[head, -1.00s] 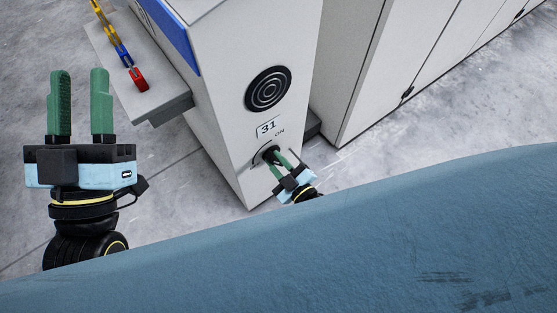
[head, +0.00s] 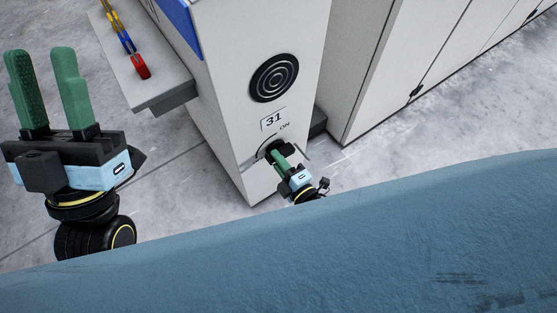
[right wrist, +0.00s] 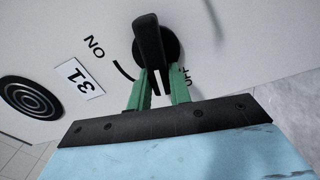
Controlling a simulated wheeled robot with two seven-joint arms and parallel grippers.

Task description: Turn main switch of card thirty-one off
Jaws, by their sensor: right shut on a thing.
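The main switch is a black rotary knob with a raised handle (right wrist: 152,42) on the pale cabinet (head: 235,110) marked 31. In the head view its dark top (head: 285,149) shows beside my right fingers. My right gripper (head: 277,157) is shut on the handle; its green fingers lie on either side of it in the right wrist view (right wrist: 159,80). The ON mark (right wrist: 95,47) is clear of the fingers; the OFF mark (right wrist: 185,76) is partly hidden behind one finger. The handle's exact angle is hard to tell. My left gripper (head: 41,52) is open and empty, left of the cabinet.
The number plate 31 (head: 273,119) and a round black vent (head: 274,78) sit above the switch. A grey shelf (head: 155,100) with coloured pieces (head: 126,47) juts out at the left. Tall pale cabinets (head: 420,60) stand right. A blue surface (head: 300,240) fills the foreground.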

